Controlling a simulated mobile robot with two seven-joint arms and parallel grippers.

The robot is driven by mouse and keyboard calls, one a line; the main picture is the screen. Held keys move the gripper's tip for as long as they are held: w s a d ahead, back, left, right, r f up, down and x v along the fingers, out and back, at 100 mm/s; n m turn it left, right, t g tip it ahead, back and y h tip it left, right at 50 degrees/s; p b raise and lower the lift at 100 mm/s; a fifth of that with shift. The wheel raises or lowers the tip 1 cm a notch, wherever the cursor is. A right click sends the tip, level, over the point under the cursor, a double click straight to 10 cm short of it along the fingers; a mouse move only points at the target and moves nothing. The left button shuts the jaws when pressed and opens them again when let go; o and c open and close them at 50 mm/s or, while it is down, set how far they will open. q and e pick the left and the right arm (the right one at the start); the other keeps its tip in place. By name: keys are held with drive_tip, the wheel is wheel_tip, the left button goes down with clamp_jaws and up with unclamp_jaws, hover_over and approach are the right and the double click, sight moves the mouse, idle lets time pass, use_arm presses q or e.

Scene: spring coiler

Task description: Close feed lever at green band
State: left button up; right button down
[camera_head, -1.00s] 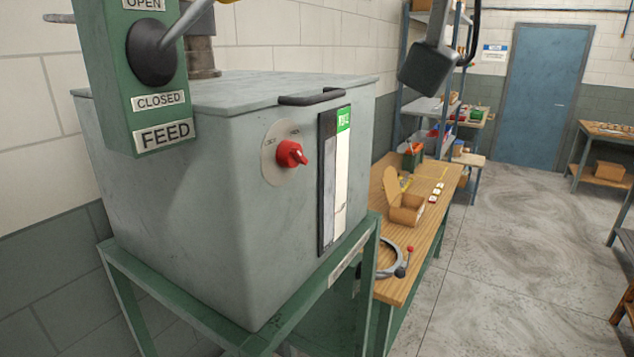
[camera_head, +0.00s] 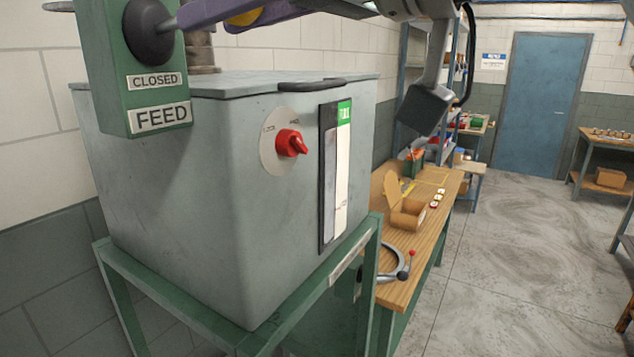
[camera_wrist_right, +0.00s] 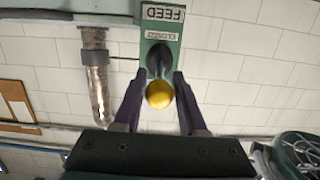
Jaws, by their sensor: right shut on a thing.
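The feed lever comes from a dark round hub (camera_head: 150,30) on the green feed panel (camera_head: 108,70). It points right and slightly upward, with a yellow knob (camera_head: 243,18) at its end. The knob also shows in the wrist view (camera_wrist_right: 159,95). My right gripper (camera_head: 232,12), with purple fingers, is shut on this knob; the fingers stand on either side of it in the wrist view. The gauge (camera_head: 334,180) on the grey cabinet has a green band (camera_head: 344,112) at its top. Its level is too small to read. My left gripper is out of view.
A red knob (camera_head: 290,143) and a black handle (camera_head: 312,84) are on the grey cabinet (camera_head: 220,200). The cabinet stands on a green frame (camera_head: 190,315). A wooden bench (camera_head: 395,290) with a cardboard box (camera_head: 408,215) is behind it. The floor at right is open.

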wheel_tip(320, 180, down, 7)
drive_tip(key=b, duration=0.4)
drive_tip(key=shift+f+b, duration=0.2)
drive_tip(key=shift+b, duration=0.15)
drive_tip(key=shift+c, duration=2)
unclamp_jaws()
drive_tip(key=shift+r, duration=0.35)
drive_tip(key=p+v, duration=0.1)
drive_tip(key=v, duration=0.7)
drive_tip(key=shift+p, duration=0.3)
drive_tip(key=shift+f, duration=0.1)
